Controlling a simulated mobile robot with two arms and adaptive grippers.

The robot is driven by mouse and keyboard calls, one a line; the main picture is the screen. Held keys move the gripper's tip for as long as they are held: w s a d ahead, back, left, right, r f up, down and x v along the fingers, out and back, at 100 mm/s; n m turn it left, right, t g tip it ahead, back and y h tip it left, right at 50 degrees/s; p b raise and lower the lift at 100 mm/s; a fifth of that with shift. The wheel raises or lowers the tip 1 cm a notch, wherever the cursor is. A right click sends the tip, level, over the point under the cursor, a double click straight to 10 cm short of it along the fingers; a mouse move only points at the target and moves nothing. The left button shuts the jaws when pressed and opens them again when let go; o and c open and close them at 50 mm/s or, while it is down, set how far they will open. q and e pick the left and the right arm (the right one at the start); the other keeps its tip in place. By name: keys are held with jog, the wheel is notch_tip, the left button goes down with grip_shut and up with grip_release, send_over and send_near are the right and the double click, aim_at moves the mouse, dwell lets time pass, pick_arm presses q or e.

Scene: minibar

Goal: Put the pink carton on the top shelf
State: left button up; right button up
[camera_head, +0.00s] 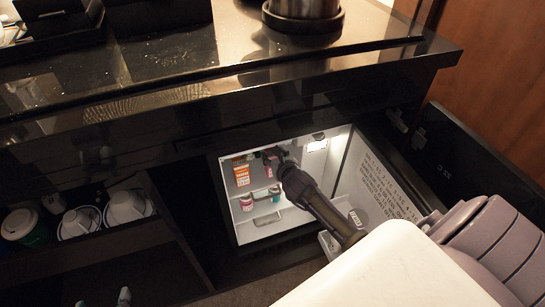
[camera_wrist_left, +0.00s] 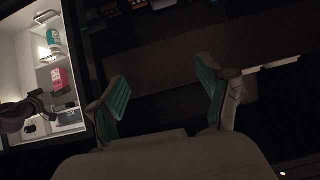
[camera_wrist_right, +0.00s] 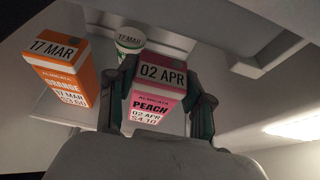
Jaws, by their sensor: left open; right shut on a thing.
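The pink carton (camera_wrist_right: 160,92), labelled PEACH, is between the fingers of my right gripper (camera_wrist_right: 162,98), which is shut on it. In the head view my right gripper (camera_head: 275,156) reaches into the lit fridge at the height of its top shelf, and a small part of the pink carton (camera_head: 268,171) shows beside the orange carton. I cannot tell whether the pink carton touches the shelf. My left gripper (camera_wrist_left: 163,95) is open and empty in the left wrist view, outside the fridge in front of the dark cabinet.
An orange carton (camera_wrist_right: 63,72) stands left of the pink one, with a white-green cup (camera_wrist_right: 129,40) behind. Pink (camera_head: 246,203) and teal (camera_head: 275,192) containers sit lower in the fridge. The open fridge door (camera_head: 375,185) is at right. Cups (camera_head: 125,207) fill the left cabinet shelf.

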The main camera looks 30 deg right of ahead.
pick_arm(q)
jog(key=w+d+r+t+h+b, duration=0.1)
jog(key=w+r+t, duration=0.2)
jog(key=r, duration=0.2)
jog(key=shift+w+d+t, duration=0.3)
jog(key=shift+d+t, duration=0.05)
jog(key=shift+t, duration=0.05)
pick_arm(e)
jog(key=shift+w+d+f, duration=0.15)
jog(key=shift+w+f, duration=0.6)
pick_arm(q)
jog(key=shift+r, duration=0.15)
pick_arm(e)
jog(key=shift+f, duration=0.1)
jog(key=o, duration=1.3)
pick_arm(q)
jog(key=shift+r, duration=0.1)
